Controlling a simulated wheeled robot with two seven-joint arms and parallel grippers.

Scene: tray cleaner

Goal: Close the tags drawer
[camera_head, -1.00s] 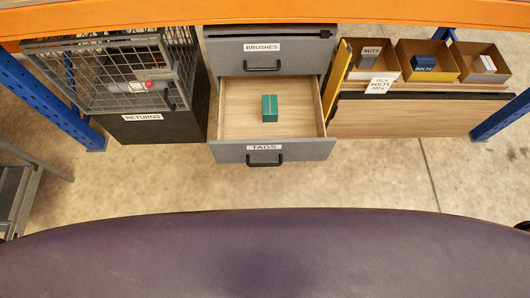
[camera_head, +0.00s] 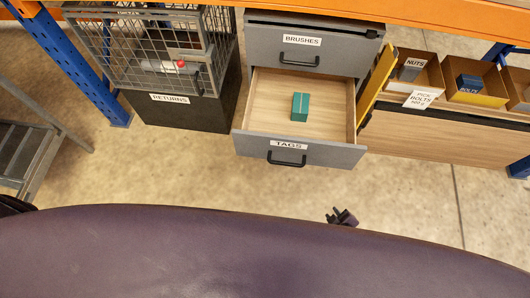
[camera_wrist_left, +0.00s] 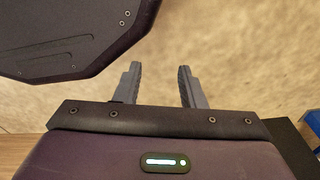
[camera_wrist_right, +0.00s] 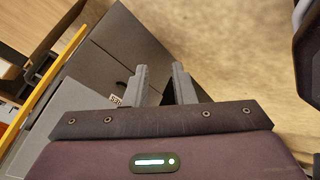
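The tags drawer (camera_head: 334,154) is pulled out below the brushes drawer (camera_head: 338,55), its grey front carrying a TAGS label and a black handle (camera_head: 287,159). A teal box (camera_head: 300,107) lies inside on the light wood bottom. My right gripper (camera_head: 342,216) shows just past my purple body edge, below and right of the drawer front and apart from it. In the right wrist view its fingers (camera_wrist_right: 160,82) stand apart with nothing between them, the grey cabinet behind. My left gripper is out of the head view; its fingers (camera_wrist_left: 159,85) are apart and empty over bare floor.
A wire cage on a black returns bin (camera_head: 190,110) stands left of the drawers. On the right are boxes labelled nuts (camera_head: 425,75) and bolts (camera_head: 478,97) above a wooden panel. Blue posts and an orange beam frame the rack. The floor before the drawer is clear.

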